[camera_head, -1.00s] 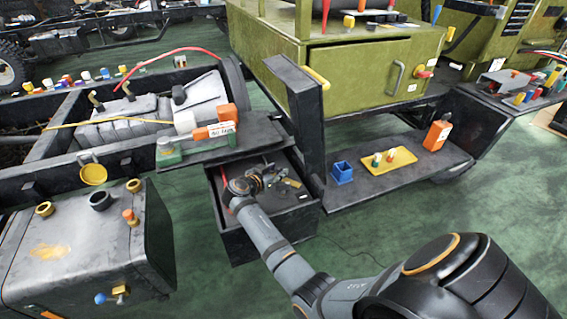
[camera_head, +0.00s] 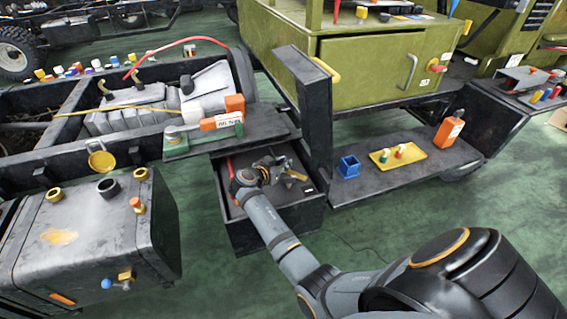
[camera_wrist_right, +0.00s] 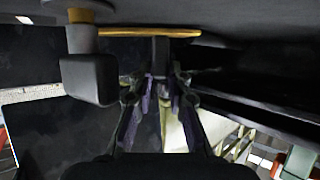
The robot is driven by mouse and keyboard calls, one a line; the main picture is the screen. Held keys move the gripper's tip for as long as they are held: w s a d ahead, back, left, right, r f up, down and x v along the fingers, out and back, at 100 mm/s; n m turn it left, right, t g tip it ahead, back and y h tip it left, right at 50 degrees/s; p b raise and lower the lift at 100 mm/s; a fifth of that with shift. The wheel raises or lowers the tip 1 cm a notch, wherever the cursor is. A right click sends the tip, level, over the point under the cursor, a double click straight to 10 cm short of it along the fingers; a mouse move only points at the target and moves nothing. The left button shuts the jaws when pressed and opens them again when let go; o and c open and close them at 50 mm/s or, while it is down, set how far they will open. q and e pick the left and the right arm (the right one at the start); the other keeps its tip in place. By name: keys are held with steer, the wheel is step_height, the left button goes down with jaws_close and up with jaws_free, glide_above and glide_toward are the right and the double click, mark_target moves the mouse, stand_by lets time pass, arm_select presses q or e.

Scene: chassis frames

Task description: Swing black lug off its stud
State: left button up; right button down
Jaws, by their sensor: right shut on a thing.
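My right gripper (camera_head: 276,171) reaches into the open black box (camera_head: 275,228) below the side platform. In the right wrist view its fingers (camera_wrist_right: 160,78) are shut on a small dark grey tab (camera_wrist_right: 160,50) below a flat tan bar (camera_wrist_right: 150,32). This tab may be part of the black lug, but I cannot tell for certain. To its left a dark block (camera_wrist_right: 90,80) hangs under a grey post (camera_wrist_right: 83,38) with a brass-coloured collar (camera_wrist_right: 82,15). Whether that post is the stud is unclear. My left gripper is not in view.
A dark upright post (camera_head: 312,120) stands close to the box's right side. A grey tank (camera_head: 100,235) stands left. Green floor in front is open.

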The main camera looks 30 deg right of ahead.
mark_target(284, 172)
steer(key=shift+d+r+t, duration=0.1)
steer(key=shift+t, duration=0.2)
steer(key=shift+s+d+r+n+t+p, duration=0.1)
steer(key=shift+n+t+p, duration=0.2)
steer(key=shift+n+p, duration=0.25)
steer(key=shift+n+t+y, duration=0.3)
steer(key=shift+n+y, duration=0.05)
steer(key=shift+y, duration=0.15)
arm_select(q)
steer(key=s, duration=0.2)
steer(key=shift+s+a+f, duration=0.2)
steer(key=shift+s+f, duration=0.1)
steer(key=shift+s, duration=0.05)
arm_select(e)
steer(key=c, duration=1.3)
jaws_free()
step_height(284, 172, up, 10)
steer(key=shift+f, duration=0.15)
